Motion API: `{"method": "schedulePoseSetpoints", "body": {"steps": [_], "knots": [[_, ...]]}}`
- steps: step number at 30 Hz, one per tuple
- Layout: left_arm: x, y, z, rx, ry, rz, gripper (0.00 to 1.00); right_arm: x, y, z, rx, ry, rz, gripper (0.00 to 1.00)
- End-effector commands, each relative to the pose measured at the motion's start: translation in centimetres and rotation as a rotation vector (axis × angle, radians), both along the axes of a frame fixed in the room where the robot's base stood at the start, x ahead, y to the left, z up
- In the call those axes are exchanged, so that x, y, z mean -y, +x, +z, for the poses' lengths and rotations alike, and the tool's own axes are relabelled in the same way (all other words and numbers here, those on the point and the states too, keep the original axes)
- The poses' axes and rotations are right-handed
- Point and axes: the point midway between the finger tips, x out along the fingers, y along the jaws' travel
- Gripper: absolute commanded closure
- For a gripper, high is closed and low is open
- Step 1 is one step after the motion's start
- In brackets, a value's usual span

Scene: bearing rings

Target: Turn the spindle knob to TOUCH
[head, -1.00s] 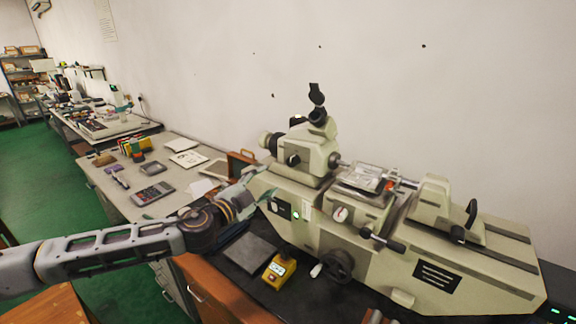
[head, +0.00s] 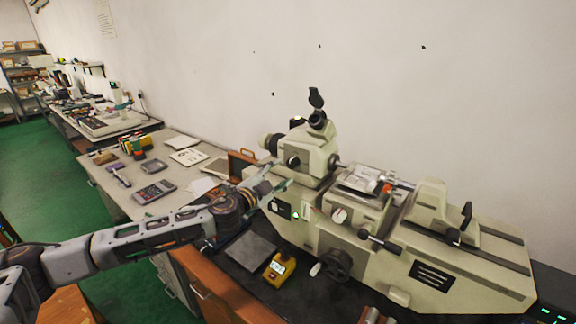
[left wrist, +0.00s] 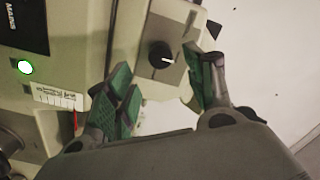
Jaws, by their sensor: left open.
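The spindle knob (left wrist: 161,55) is black with a white pointer line and sits on a small grey plate of the machine. Its pointer faces right in the left wrist view, and no label beside it is readable. In the head view I cannot make it out for certain. In the head view my left gripper (head: 274,187) is at the left end of the beige measuring machine (head: 420,262). My right gripper is not in view.
A green lamp (left wrist: 25,67) glows on the machine's face. A yellow device (head: 279,268) and a dark flat plate (head: 249,250) lie in front of the machine. A calculator (head: 154,191) lies on the bench to the left.

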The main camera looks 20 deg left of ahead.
Motion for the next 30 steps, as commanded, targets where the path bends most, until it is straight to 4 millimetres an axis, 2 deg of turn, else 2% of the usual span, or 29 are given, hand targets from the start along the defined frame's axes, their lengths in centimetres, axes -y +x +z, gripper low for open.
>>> {"method": "schedulePoseSetpoints", "body": {"steps": [16,30], "knots": [[1.3,4.6,0.2,0.002,0.001,0.000,0.46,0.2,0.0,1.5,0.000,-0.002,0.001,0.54],[1.6,5.5,0.1,0.001,0.001,0.001,0.46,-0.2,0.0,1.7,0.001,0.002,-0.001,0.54]]}}
